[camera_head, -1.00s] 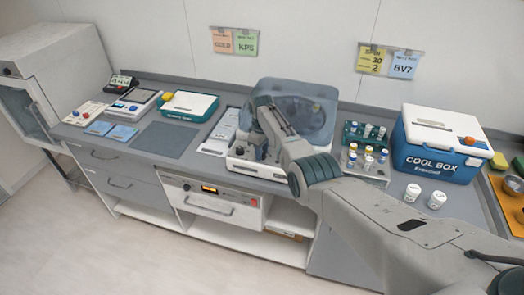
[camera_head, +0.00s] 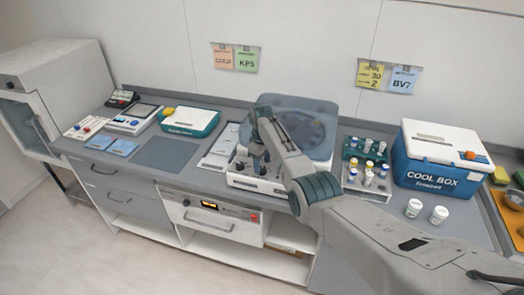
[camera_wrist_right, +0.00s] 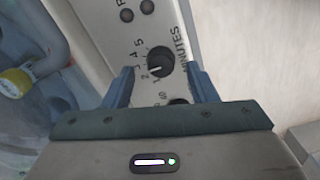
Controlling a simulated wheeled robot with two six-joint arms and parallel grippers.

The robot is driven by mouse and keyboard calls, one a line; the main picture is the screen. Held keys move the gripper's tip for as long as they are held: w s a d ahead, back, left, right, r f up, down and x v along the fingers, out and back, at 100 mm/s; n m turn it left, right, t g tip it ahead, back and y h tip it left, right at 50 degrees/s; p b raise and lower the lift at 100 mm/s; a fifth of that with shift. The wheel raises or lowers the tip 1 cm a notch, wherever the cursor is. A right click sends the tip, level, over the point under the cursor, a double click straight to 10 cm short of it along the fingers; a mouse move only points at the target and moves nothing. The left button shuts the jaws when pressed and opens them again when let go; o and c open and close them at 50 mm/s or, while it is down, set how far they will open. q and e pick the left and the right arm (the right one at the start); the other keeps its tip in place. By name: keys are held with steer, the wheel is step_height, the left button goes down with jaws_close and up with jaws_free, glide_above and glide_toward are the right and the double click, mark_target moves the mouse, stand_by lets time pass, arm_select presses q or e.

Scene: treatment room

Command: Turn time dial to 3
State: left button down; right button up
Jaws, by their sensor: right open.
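The time dial (camera_wrist_right: 160,62) is a round black knob with a white pointer line on a pale panel marked MINUTES. Numbers run along its left side; the pointer faces left and slightly down, near the 2, though the small print makes this hard to read exactly. My right gripper (camera_wrist_right: 162,87) is open, its two blue fingers apart on either side of the dial, with gaps visible. In the head view my right gripper (camera_head: 254,160) is over the front of the centrifuge (camera_head: 300,120), which has a translucent bluish lid, and partly hides its panel. My left gripper is out of view.
Another dark knob (camera_wrist_right: 178,102) is partly hidden by my gripper body. Two round buttons (camera_wrist_right: 147,7) sit farther up the panel. Vial racks (camera_head: 372,195) and a blue cool box (camera_head: 440,165) stand right of the centrifuge. A grey mat (camera_head: 165,153) lies clear to the left.

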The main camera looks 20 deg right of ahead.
mark_target(262, 168)
step_height(262, 168, up, 9)
steer(key=b, duration=0.2)
steer(key=shift+b, duration=0.35)
steer(key=shift+a, duration=0.1)
